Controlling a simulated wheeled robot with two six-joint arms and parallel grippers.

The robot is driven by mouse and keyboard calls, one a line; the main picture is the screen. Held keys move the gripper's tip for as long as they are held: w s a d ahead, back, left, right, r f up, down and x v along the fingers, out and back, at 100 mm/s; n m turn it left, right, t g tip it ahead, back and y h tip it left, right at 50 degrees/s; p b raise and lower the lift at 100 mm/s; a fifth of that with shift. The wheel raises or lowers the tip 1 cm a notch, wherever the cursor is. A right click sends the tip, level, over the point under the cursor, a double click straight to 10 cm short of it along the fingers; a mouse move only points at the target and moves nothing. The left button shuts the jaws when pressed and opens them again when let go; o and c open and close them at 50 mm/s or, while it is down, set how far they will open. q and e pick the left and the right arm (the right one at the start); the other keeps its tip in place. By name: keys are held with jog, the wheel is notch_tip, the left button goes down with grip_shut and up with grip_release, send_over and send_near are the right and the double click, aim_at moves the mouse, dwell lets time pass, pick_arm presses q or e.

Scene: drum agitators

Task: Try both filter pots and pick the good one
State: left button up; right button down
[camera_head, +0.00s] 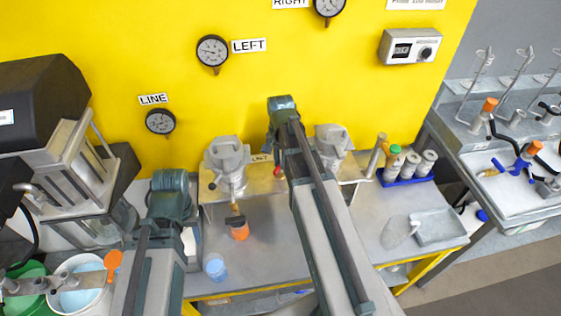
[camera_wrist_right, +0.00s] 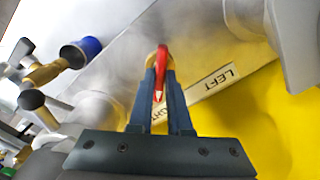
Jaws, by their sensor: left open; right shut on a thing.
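Two grey metal filter pots stand on the bench shelf by the yellow wall in the head view: the left pot (camera_head: 228,163) and the right pot (camera_head: 332,143), the latter partly behind my right arm. My right gripper (camera_wrist_right: 160,82) is shut on a red lever handle (camera_wrist_right: 161,66); the red also shows in the head view (camera_head: 277,171) between the pots. A label reading LEFT (camera_wrist_right: 212,82) lies beside it, with a second word partly hidden by a finger. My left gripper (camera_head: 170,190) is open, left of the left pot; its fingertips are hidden.
Wall gauges include LEFT (camera_head: 212,51) and LINE (camera_head: 160,121). An orange cup (camera_head: 239,230) and blue cup (camera_head: 215,267) stand at the bench front. A blue rack (camera_head: 408,176) holds jars. A tray (camera_head: 440,228) lies right; a bucket (camera_head: 80,288) stands left.

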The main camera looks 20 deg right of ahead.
jog(key=shift+m, duration=0.4)
jog(key=c, duration=0.9)
grip_release()
jog(key=shift+o, duration=0.2)
jog(key=shift+r, duration=0.15)
notch_tip(320, 180, up, 14)
jog(key=p, duration=1.4)
jog(key=shift+f, duration=0.25)
